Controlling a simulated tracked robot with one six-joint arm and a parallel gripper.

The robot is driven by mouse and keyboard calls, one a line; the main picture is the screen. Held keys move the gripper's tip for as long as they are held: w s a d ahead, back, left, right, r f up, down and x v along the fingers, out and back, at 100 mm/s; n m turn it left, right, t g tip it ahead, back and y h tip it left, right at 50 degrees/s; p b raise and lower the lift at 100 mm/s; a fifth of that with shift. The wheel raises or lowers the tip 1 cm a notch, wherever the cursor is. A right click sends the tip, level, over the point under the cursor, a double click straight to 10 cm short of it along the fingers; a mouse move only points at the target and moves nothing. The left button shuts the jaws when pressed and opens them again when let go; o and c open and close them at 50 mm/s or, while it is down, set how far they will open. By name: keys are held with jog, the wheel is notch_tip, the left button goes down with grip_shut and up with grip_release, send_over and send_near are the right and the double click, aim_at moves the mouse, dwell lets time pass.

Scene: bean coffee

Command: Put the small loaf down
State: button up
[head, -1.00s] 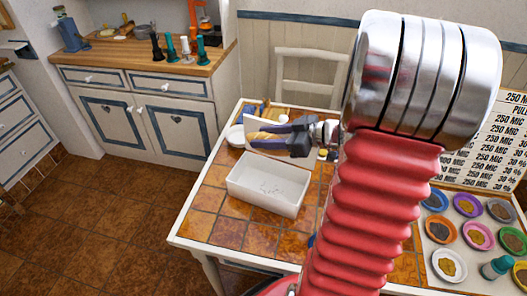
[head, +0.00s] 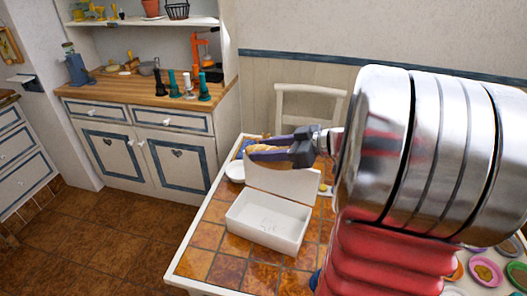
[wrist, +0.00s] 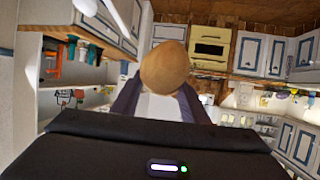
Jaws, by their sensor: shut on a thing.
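The small loaf (wrist: 164,68) is a rounded tan-brown piece of bread. In the wrist view it is held between the two fingers of my gripper (wrist: 156,100). In the head view my gripper (head: 254,148) is above the far part of the tiled table (head: 213,232), with the loaf (head: 264,148) partly hidden by its jaws. The gripper is shut on the loaf and seems to hold it up, near the top edge of a white upright panel (head: 285,183). I cannot tell its exact height.
An open white box (head: 250,231) stands on the table in front of the panel. A white plate (head: 234,172) is at the table's left edge. Colourful bowls (head: 487,273) are at the right. A white chair (head: 308,103) is behind. Tiles left of the box are clear.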

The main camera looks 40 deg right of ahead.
jog(key=shift+w, duration=0.1)
jog(key=w+a+m+t+h, duration=0.1)
jog(key=w+a+m+h, duration=0.1)
jog(key=w+a, duration=0.45)
jog(key=w+a+m+h, duration=0.1)
jog(key=w+a+h, duration=0.15)
jog(key=w, duration=0.65)
jog(key=a+f+m+t+h, duration=0.1)
jog(key=a+f+m+h, duration=0.1)
jog(key=a+f, duration=1)
jog(key=shift+w+m, duration=0.3)
jog(key=shift+m, duration=0.3)
jog(key=shift+s+a+h, duration=0.1)
jog(key=shift+s+h, duration=0.05)
jog(key=shift+h, duration=0.1)
